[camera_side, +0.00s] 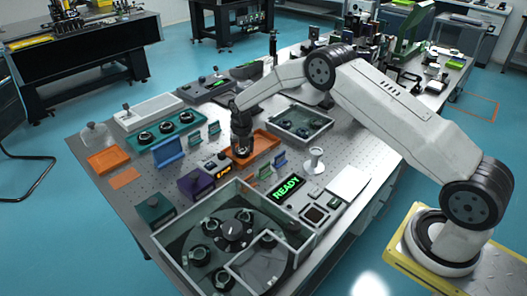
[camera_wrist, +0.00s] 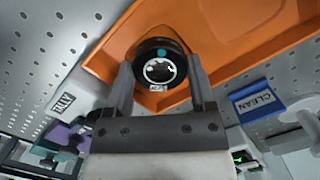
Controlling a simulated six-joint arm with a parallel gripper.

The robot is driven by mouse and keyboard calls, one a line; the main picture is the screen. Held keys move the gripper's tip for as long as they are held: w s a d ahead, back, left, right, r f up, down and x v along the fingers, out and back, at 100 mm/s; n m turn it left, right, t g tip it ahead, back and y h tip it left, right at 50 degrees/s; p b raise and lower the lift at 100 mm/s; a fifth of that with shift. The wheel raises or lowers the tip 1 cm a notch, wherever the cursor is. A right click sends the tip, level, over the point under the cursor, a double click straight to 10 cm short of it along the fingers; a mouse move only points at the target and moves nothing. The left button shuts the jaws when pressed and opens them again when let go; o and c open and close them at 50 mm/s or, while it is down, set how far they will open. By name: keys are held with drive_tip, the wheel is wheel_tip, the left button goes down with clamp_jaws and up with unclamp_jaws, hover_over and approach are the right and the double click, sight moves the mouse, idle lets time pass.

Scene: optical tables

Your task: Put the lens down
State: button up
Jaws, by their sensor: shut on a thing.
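My gripper (camera_wrist: 160,90) is shut on the lens (camera_wrist: 160,66), a round black-rimmed piece with a teal dot and white marks on its face. In the wrist view the two fingers press on either side of its rim. An orange tray (camera_wrist: 250,35) lies beneath and around the lens. In the side view my gripper (camera_side: 241,150) points down over the same orange tray (camera_side: 266,143) near the middle of the table. The lens is mostly hidden by the gripper there, and I cannot tell whether it touches the tray floor.
A teal tray (camera_side: 190,127) with several round pieces stands left of the gripper. A clear-walled box (camera_side: 326,122) is to the right. A large glass-walled carousel enclosure (camera_side: 170,250) and a green READY display (camera_side: 287,189) are in front.

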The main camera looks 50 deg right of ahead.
sight(243, 153)
drive_tip(key=shift+f, duration=0.15)
drive_tip(key=o, duration=1.2)
drive_tip(key=r, duration=0.8)
drive_tip(key=s+r, duration=0.1)
drive_tip(key=r, duration=0.3)
drive_tip(key=shift+s+a+r, duration=0.1)
drive_tip(key=shift+a+r, duration=0.05)
drive_tip(key=shift+a, duration=0.25)
